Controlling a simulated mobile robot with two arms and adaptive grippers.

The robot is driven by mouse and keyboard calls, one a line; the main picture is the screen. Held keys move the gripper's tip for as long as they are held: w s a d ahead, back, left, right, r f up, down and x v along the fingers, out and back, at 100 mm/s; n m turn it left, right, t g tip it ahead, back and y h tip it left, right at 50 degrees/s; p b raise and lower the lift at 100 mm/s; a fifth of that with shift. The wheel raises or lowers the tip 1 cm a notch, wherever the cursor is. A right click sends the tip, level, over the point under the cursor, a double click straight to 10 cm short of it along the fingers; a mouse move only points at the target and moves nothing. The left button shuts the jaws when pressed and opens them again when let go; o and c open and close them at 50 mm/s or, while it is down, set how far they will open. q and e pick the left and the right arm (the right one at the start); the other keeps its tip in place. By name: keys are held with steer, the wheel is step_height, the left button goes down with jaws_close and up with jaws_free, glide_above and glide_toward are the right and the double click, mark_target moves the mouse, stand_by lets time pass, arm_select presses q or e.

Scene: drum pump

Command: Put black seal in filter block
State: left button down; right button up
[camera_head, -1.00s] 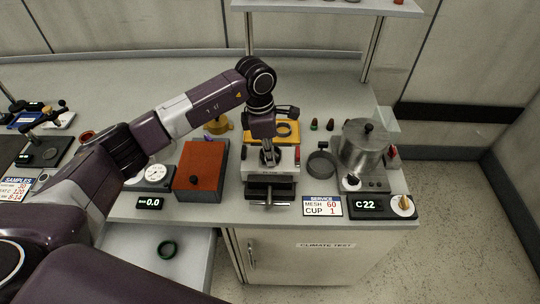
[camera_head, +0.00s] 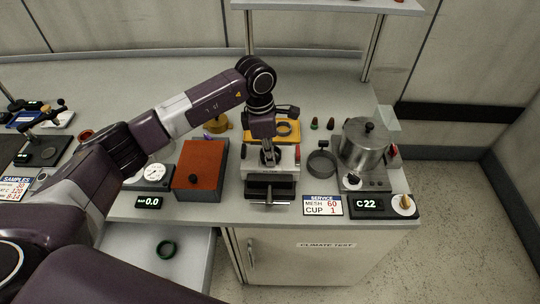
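My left gripper (camera_head: 268,155) points down over a grey and black block-like fixture (camera_head: 270,189) at the front middle of the bench, which looks like the filter block. The gripper hides its middle. The fingers are small and dark, so I cannot tell whether they are open or shut, or hold a seal. Another dark ring (camera_head: 284,129) shows on the yellow-orange tray (camera_head: 292,140) behind the gripper. I cannot tell which ring, if either, is the black seal. My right gripper is not in view.
A red-brown topped box (camera_head: 202,165) stands close left of the fixture. A metal pot (camera_head: 364,145) stands to the right, behind the C22 display (camera_head: 367,205). The back of the bench is mostly clear.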

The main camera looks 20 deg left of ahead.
arm_select(q)
steer(key=shift+f, duration=0.15)
stand_by(0.5)
steer(key=c, duration=2.1)
jaws_free()
steer(key=shift+o, duration=0.6)
steer(key=shift+o, duration=1.2)
steer(key=shift+r+p, duration=1.7)
steer(key=shift+r, duration=2.35)
